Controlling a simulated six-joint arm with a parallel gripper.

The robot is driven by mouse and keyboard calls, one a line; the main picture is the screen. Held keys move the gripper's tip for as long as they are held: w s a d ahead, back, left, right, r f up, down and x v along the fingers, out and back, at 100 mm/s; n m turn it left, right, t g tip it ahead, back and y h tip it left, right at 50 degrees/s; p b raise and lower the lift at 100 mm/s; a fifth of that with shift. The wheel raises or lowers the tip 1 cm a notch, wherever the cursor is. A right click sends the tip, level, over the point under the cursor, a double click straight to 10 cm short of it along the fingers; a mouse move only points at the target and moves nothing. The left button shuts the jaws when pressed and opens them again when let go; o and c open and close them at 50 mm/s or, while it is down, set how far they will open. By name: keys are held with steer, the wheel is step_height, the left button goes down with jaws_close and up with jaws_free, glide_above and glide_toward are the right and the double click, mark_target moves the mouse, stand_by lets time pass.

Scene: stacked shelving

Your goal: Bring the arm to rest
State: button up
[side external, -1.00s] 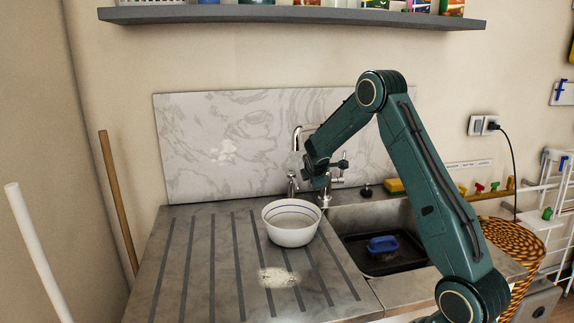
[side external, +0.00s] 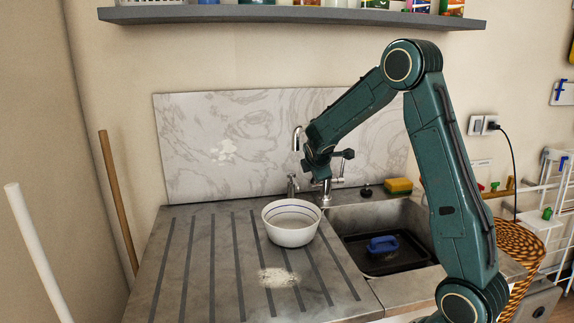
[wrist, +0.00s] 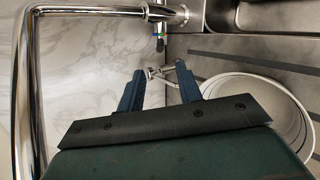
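My gripper (wrist: 163,92) shows in the wrist view with its two blue fingers spread apart and nothing between them. In the side view my gripper (side external: 316,176) is at the end of the teal arm, in front of the tap and above the back rim of the white bowl. The white bowl (side external: 290,222) stands upright on the ribbed drainboard. It also shows at the right of the wrist view (wrist: 262,92), beside the right finger.
The chrome tap (side external: 297,138) rises close by my gripper, and its spout (wrist: 26,90) fills the wrist view's left edge. The sink at right holds a dark tray (side external: 372,262) with a blue brush (side external: 383,244). A yellow sponge (side external: 398,186) lies behind. A shelf (side external: 300,15) hangs above.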

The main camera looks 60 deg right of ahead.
steer(key=shift+a+r, duration=0.1)
steer(key=s+a+r+m+t+y, duration=0.1)
steer(key=s+a+r+m+y, duration=0.2)
steer(key=a, duration=0.6)
steer(key=s+a+r+m+y, duration=0.25)
steer(key=s+a+r, duration=0.3)
steer(key=a, duration=0.35)
steer(key=s+a+m+y, duration=0.3)
steer(key=s+a+m, duration=0.1)
steer(key=s+a, duration=0.9)
steer(key=s, duration=0.4)
steer(key=shift+s+a+f+m+g, duration=0.2)
steer(key=shift+s+f+m+g, duration=0.1)
steer(key=shift+s+f+m, duration=0.1)
